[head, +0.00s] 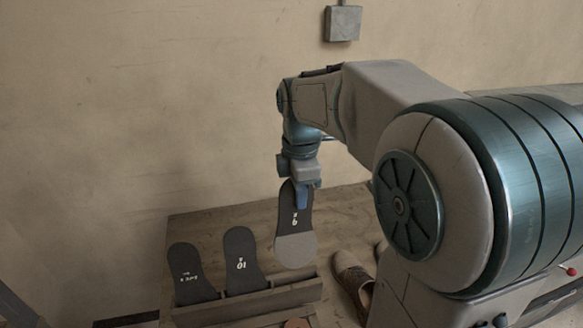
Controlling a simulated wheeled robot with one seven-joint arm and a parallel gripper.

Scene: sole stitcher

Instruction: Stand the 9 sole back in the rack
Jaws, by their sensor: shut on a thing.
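The 9 sole (295,247) is dark with a lighter grey lower end and a white 9 on it. It hangs upright from my gripper (301,196), which is shut on its top end. The sole is over the right part of the wooden rack (245,305); its lower end is just above or at the rack's slot, and I cannot tell whether it touches. The 10 sole (241,262) stands in the rack to its left. Another dark sole (190,272) with small white lettering stands at the rack's left end.
A brown shoe (352,281) is on the table to the right of the rack, partly hidden by my arm. The wooden tabletop (215,220) is bare behind the soles. A grey box (343,23) is on the wall above. A round brownish thing shows at the bottom edge.

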